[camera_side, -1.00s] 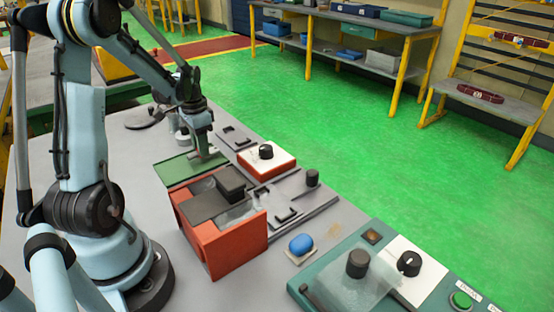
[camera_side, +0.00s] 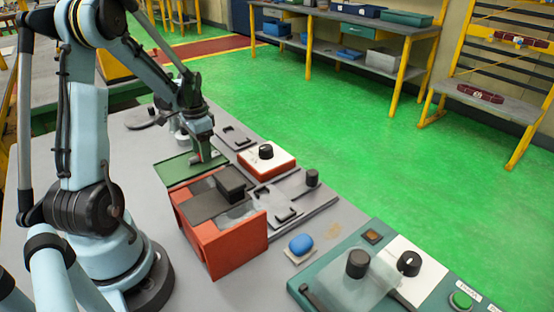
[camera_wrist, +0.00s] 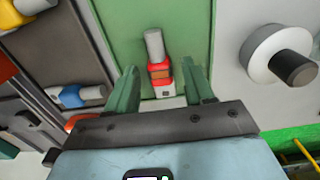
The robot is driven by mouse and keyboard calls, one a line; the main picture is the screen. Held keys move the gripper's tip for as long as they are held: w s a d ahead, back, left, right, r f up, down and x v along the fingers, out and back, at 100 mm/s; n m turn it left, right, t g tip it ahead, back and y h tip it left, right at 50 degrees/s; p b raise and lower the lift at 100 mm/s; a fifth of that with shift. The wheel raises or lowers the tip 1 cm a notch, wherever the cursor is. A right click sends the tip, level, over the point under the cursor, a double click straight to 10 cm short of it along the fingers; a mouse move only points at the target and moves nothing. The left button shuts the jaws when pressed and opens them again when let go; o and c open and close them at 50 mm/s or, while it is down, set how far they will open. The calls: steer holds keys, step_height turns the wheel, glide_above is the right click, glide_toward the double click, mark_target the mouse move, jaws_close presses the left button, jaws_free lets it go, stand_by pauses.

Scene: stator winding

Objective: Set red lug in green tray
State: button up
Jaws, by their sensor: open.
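The red lug (camera_wrist: 160,73) is in the wrist view, a red and orange-brown piece with a grey cylinder at its top end and a pale lower end. It appears over the green tray (camera_wrist: 181,22), between the two green fingers of my gripper (camera_wrist: 163,82). The fingers are apart, with a visible gap on each side of the lug. In the side view, my gripper (camera_side: 208,158) is low over the right part of the green tray (camera_side: 178,168). The lug is mostly hidden there by the fingers.
An orange-red box (camera_side: 235,245) with dark plates on top stands just in front of the tray. A red-edged white box with a black knob (camera_side: 266,152) is to the right. In the wrist view, a white round part with a dark shaft (camera_wrist: 280,55) is at right.

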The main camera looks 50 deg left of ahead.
step_height(320, 180, up, 12)
steer(key=d+t, duration=0.7)
steer(key=d, duration=2)
steer(key=shift+w+d+r, duration=0.25)
steer(key=shift+w+d, duration=0.05)
steer(key=shift+w, duration=0.15)
